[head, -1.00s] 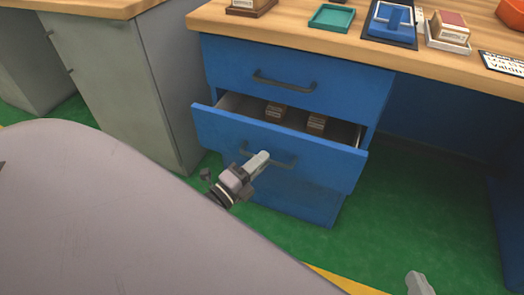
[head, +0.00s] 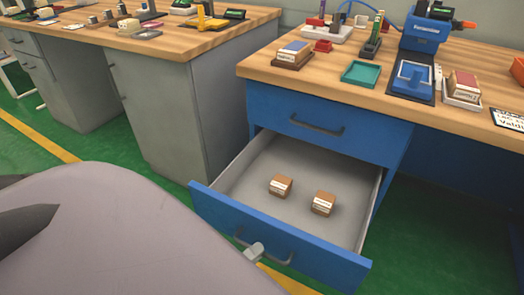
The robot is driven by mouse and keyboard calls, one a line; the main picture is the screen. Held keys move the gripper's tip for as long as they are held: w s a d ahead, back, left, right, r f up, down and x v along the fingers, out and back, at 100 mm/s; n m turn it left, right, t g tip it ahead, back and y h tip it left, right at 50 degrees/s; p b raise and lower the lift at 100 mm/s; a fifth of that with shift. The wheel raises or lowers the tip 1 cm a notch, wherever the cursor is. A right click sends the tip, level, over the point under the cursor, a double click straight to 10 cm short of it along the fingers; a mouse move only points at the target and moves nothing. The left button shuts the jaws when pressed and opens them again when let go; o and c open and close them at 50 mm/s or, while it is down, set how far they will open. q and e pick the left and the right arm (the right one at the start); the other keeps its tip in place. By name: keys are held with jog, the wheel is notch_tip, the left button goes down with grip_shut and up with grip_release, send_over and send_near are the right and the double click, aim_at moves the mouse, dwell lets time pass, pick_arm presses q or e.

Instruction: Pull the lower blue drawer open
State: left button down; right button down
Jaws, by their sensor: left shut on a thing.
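The lower blue drawer (head: 210,205) is pulled far out of the blue desk cabinet, and its grey inside shows. Two small brown-and-white boxes, one at left (head: 281,186) and one at right (head: 324,203), sit on its floor. The dark bar handle (head: 278,259) is on the drawer's front. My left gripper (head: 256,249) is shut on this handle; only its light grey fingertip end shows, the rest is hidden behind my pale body. My right gripper is out of view.
The upper blue drawer (head: 312,124) is shut above the open one. The wooden desktop (head: 330,80) holds a teal tray (head: 361,73), a blue device (head: 421,38) and small boxes. A grey cabinet (head: 150,110) stands at left. Green floor shows between.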

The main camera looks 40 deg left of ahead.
pick_arm(q)
jog(key=shift+s+d, duration=0.15)
jog(key=shift+s, duration=0.6)
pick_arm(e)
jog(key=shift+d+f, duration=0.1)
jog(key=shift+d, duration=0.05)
pick_arm(q)
jog(key=c, duration=1.2)
grip_release()
jog(key=v, duration=0.7)
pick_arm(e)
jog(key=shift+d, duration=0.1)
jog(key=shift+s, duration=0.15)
